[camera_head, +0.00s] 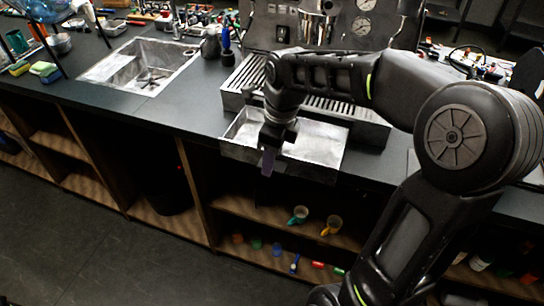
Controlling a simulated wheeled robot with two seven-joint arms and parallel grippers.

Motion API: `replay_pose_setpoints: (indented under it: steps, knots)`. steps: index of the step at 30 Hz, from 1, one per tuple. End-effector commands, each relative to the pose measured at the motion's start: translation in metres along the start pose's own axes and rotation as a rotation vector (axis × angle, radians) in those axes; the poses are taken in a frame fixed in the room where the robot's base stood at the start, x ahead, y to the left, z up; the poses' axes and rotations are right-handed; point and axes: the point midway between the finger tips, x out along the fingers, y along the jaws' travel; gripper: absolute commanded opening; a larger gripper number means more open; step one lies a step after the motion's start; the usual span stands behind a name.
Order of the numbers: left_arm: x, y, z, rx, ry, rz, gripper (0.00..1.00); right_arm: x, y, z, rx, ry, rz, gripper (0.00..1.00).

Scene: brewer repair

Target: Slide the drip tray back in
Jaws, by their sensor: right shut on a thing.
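The drip tray (318,145) is a shallow grey metal box. It sticks out over the front edge of the counter, below the slatted grate of the brewer (375,30). Its inside looks empty, and its back end is under the grate. My right gripper (268,158) points down at the tray's front wall, left of the wall's middle, and is shut on it. The fingers are dark, and the exact contact is partly hidden by the gripper itself. My right arm covers part of the brewer and the grate's right side. My left gripper is out of view.
A sink (142,66) is set into the dark counter at left. Cups (299,214) and small coloured items sit on the open shelves below. The floor at lower left is clear.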

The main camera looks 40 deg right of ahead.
Motion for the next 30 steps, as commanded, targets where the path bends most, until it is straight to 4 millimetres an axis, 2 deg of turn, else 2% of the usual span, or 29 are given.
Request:
replay_pose_setpoints:
  steps: [4,5,13,23,26,30]
  knots:
    - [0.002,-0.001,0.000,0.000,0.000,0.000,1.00,0.002,0.000,0.000,0.000,-0.001,-0.001,0.00]
    - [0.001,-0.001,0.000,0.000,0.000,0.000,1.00,0.001,0.000,0.000,0.000,-0.001,-0.001,0.44]
    - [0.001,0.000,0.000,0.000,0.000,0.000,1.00,0.002,0.000,0.000,0.000,0.000,0.000,0.66]
    - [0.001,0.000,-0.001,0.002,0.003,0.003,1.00,0.001,0.000,0.000,0.000,0.000,0.001,0.67]
    - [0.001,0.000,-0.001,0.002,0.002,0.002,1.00,-0.006,0.000,0.000,0.000,0.000,-0.001,0.67]
    - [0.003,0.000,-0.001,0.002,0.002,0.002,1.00,-0.027,0.000,0.000,0.001,-0.002,-0.002,0.67]
